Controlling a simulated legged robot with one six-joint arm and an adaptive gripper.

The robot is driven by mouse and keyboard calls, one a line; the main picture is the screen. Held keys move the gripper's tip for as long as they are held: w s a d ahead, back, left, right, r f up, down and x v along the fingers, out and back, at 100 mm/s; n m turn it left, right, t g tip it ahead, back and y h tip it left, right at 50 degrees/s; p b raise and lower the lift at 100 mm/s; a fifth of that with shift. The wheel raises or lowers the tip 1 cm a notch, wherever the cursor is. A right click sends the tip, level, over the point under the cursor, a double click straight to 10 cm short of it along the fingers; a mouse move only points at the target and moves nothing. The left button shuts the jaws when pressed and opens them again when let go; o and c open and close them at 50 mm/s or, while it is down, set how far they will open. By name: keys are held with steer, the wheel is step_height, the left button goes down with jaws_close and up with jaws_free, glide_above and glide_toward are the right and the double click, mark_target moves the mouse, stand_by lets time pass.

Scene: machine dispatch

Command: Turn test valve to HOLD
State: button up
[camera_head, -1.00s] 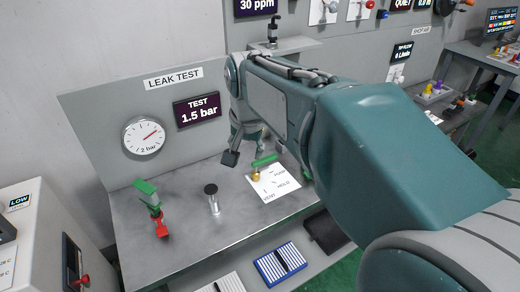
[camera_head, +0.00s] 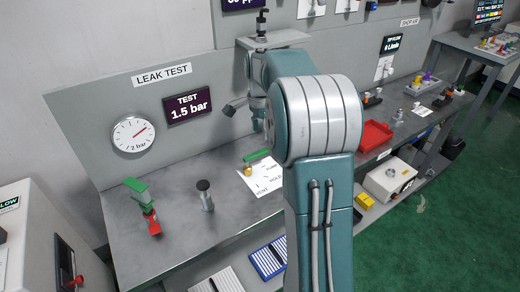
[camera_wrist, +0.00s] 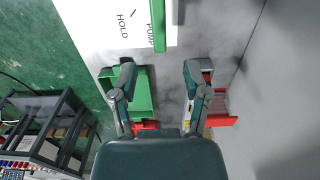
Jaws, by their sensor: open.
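The test valve's green handle (camera_head: 257,155) sits above a brass-coloured body (camera_head: 247,171) on a white card (camera_head: 268,188) lettered VENT, HOLD and PUMP. In the wrist view, the green handle (camera_wrist: 158,25) lies beside the PUMP lettering, and HOLD (camera_wrist: 123,25) is to its left. The valve body is outside that view. My gripper (camera_wrist: 158,78) is open and empty, its two fingers apart and clear of the handle. In the head view, my gripper (camera_head: 243,115) is above and behind the valve, partly hidden by my arm.
The gauge (camera_head: 134,134) and 1.5 bar display (camera_head: 188,105) are on the back panel. A red tray (camera_head: 375,135) is to the right, beyond my arm.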

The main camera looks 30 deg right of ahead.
mark_target(260, 152)
step_height(260, 152, down, 8)
steer(key=shift+r, duration=0.25)
jaws_close()
